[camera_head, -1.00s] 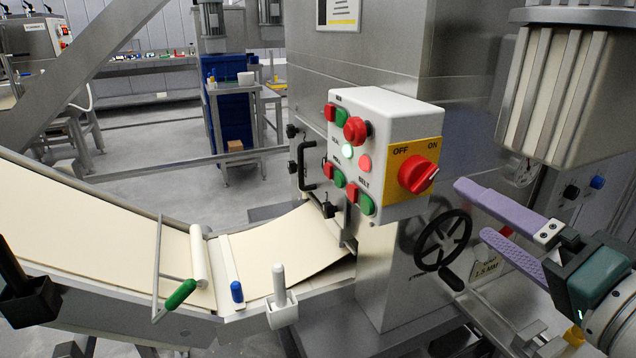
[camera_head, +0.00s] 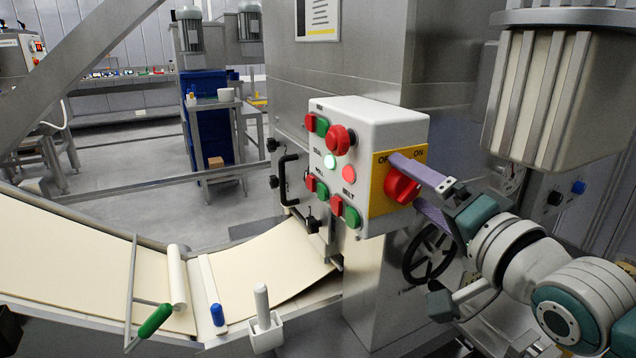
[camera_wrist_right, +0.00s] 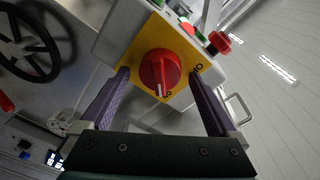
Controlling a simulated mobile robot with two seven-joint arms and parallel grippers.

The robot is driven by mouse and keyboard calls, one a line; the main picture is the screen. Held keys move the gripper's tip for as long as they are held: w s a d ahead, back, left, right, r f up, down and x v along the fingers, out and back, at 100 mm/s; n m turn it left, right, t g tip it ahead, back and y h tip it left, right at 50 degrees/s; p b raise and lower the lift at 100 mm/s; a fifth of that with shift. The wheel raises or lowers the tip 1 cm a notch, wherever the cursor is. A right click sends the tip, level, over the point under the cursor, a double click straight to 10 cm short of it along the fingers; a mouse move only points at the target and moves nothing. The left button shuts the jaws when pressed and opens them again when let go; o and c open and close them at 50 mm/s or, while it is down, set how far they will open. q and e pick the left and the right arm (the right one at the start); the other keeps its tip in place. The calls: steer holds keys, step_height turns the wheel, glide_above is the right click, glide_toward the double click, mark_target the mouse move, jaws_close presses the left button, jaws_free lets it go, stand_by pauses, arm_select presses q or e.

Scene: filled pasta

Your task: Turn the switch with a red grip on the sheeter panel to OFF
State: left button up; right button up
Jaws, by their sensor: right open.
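The switch with the red grip (camera_head: 401,189) sits on a yellow plate (camera_head: 378,200) at the right end of the white sheeter panel (camera_head: 385,128). The plate is marked OFF on the left and ON on the right. My right gripper (camera_head: 408,180) is open, with its purple fingers at the switch; the upper finger covers part of the OFF label. In the right wrist view the red grip (camera_wrist_right: 160,70) is between the two spread fingers (camera_wrist_right: 164,75), with a gap on each side. Its white mark points down toward a label at the plate's edge. My left gripper is not in view.
The panel also carries red and green buttons, a red mushroom knob (camera_head: 340,140) and lit lamps. A black handwheel (camera_head: 418,262) is below my right gripper. A ribbed metal housing (camera_head: 540,95) hangs above right. The dough belt (camera_head: 265,262) runs at lower left.

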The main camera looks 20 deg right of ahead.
steer(key=shift+c, duration=0.2)
steer(key=c, duration=1.3)
steer(key=shift+n, duration=0.3)
steer(key=n, duration=0.3)
steer(key=shift+n, duration=0.4)
steer(key=n, duration=0.4)
steer(key=shift+a+n+t+y, duration=0.1)
steer(key=shift+n+t+y, duration=0.2)
steer(key=shift+t, duration=0.1)
steer(key=n, duration=0.5)
steer(key=shift+y, duration=0.3)
steer(key=shift+a+f+n+t+y+b, duration=0.1)
steer(key=shift+n+t+y+b, duration=0.3)
steer(key=shift+n, duration=2.2)
